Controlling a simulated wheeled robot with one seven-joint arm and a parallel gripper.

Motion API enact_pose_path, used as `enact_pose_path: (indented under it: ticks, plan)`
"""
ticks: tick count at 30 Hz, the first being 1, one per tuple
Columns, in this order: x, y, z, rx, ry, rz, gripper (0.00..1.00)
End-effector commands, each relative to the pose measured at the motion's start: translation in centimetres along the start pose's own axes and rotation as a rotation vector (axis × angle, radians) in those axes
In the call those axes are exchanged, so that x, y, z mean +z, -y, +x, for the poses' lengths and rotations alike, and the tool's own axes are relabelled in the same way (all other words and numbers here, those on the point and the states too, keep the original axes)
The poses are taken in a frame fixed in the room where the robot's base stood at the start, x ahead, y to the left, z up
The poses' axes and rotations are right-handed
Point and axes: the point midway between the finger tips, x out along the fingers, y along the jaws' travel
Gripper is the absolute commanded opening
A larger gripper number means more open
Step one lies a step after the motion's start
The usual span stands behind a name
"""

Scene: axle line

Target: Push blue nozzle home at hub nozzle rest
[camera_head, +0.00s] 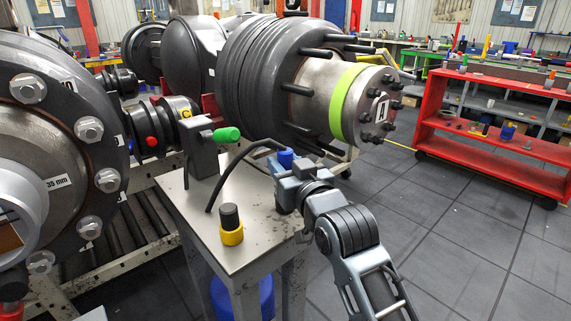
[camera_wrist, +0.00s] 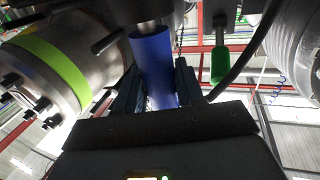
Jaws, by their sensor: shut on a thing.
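The blue nozzle (camera_head: 287,157) stands up out of my gripper (camera_head: 284,176), near the right edge of a small steel-topped table. In the wrist view the blue nozzle (camera_wrist: 152,55) is a blue cylinder between the two fingers of my gripper (camera_wrist: 158,85), which are shut on it. A metal piece shows at the far end of the cylinder; where it leads is cut off. A grey stand (camera_head: 202,155) on the table carries a green nozzle (camera_head: 227,134), also seen in the wrist view (camera_wrist: 220,63). I cannot tell which part is the hub nozzle rest, nor whether the blue nozzle touches it.
A black hose (camera_head: 228,172) arches over the table (camera_head: 190,208) close to my gripper. A black-and-yellow bottle (camera_head: 231,224) stands at its front. A large hub with studs (camera_head: 320,88) hangs just behind. Open floor lies right, before a red shelf cart (camera_head: 427,110).

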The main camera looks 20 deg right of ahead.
Motion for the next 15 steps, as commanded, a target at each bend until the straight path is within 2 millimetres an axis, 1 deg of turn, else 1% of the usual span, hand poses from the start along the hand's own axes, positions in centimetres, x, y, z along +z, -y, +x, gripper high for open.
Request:
enact_pose_path:
  ticks: [15]
  plan:
    - [1.3, 0.0, 0.0, 0.000, 0.000, 0.000, 0.00]
